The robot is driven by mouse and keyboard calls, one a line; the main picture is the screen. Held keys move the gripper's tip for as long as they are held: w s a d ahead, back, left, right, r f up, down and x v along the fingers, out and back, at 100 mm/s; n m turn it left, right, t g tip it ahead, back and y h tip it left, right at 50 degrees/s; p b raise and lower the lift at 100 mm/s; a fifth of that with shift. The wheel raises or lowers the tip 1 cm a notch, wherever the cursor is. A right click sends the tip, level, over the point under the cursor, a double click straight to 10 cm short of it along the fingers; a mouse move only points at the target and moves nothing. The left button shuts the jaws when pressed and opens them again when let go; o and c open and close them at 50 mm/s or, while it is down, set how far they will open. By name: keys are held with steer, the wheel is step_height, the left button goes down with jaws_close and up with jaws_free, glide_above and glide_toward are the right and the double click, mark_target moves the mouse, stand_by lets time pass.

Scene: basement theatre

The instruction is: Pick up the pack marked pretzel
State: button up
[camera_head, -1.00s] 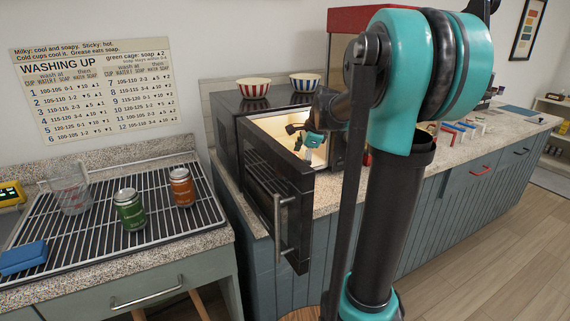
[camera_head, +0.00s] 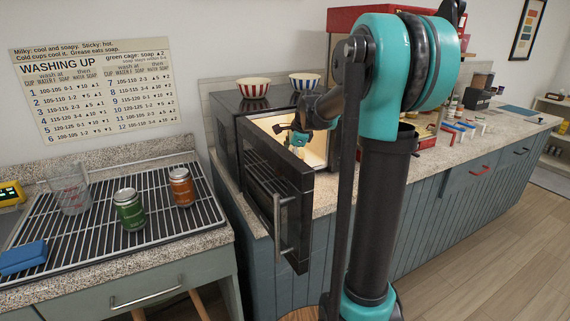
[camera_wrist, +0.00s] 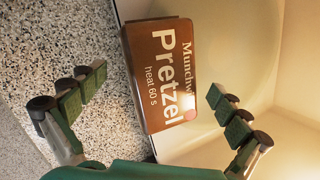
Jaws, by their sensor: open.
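The brown pack marked "Pretzel, heat 60 s" (camera_wrist: 166,76) shows in the wrist view, at the lit opening of the microwave (camera_head: 285,135). Its lettered face is toward my wrist camera. My gripper (camera_wrist: 155,98) is open, with one finger on each side of the pack's near part in the picture. I cannot tell whether either finger touches it. In the head view my gripper (camera_head: 298,142) is small at the microwave's opening, and the pack cannot be made out there.
The microwave door (camera_head: 280,205) stands open toward the front. Two striped bowls, red (camera_head: 254,88) and blue (camera_head: 305,82), stand on top. On the left rack (camera_head: 95,225) are a green can (camera_head: 129,210), an orange can (camera_head: 182,187), a glass jug (camera_head: 70,190) and a blue sponge (camera_head: 23,258).

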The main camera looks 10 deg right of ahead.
steer(key=shift+f, duration=0.2)
steer(key=shift+c, duration=0.6)
steer(key=c, duration=1.4)
